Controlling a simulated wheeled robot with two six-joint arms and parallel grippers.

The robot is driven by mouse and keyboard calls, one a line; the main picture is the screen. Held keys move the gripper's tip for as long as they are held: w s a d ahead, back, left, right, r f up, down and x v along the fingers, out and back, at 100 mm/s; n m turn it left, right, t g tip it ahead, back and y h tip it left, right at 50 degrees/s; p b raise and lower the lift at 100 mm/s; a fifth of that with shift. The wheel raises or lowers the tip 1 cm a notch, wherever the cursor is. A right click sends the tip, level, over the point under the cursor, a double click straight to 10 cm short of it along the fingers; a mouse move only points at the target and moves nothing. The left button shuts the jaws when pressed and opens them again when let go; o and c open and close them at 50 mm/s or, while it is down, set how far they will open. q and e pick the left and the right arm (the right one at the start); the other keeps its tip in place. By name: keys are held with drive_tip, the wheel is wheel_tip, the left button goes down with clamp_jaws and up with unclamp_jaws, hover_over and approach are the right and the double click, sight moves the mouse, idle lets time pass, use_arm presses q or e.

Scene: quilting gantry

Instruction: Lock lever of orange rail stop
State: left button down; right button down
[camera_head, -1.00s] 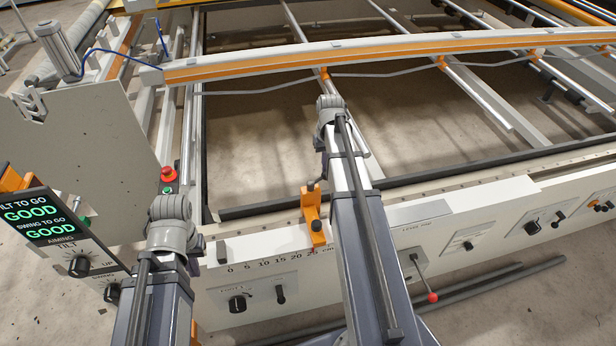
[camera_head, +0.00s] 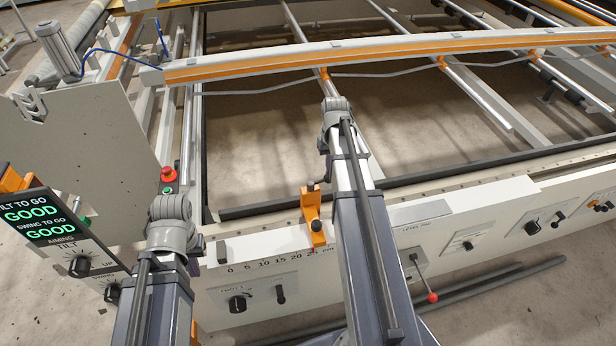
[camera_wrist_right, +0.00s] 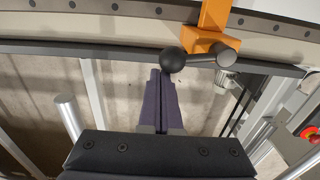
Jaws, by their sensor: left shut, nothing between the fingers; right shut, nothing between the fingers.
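The orange rail stop (camera_head: 313,218) sits on the white front rail by the high end of the cm scale. Its dark lever (camera_head: 316,184) shows at its top. In the right wrist view the orange stop (camera_wrist_right: 208,32) carries the lever, whose black ball knob (camera_wrist_right: 172,60) points left. My right gripper (camera_wrist_right: 161,72) is shut and empty, its purple fingertips right beside the knob; I cannot tell whether they touch. My left gripper (camera_head: 195,267) is shut and mostly hidden by its wrist, low over the left end of the rail.
A panel at left (camera_head: 50,225) reads GOOD for both tilt and swing. A red button (camera_head: 168,174) stands behind my left wrist. A red-tipped lever (camera_head: 432,297) juts from the front rail. An orange-striped beam (camera_head: 380,58) crosses behind; the frame's inside is open.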

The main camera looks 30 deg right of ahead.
wheel_tip(320, 180, up, 7)
drive_tip(key=w+p, duration=0.1)
drive_tip(key=p, duration=0.5)
drive_tip(key=shift+w+d+p, duration=0.2)
drive_tip(key=shift+p, duration=0.2)
drive_tip(key=s+a+n, duration=0.2)
drive_tip(key=s+a, duration=0.3)
drive_tip(key=a, duration=0.6)
drive_tip(key=s+a+n, duration=0.2)
drive_tip(key=s+a, duration=0.2)
drive_tip(key=a, duration=0.8)
drive_tip(key=s+a+n+h, duration=0.1)
drive_tip(key=s+a, duration=0.4)
drive_tip(key=a, duration=0.6)
drive_tip(key=shift+s+a+n, duration=0.25)
drive_tip(key=shift+s+n, duration=0.1)
drive_tip(key=shift+n, duration=0.45)
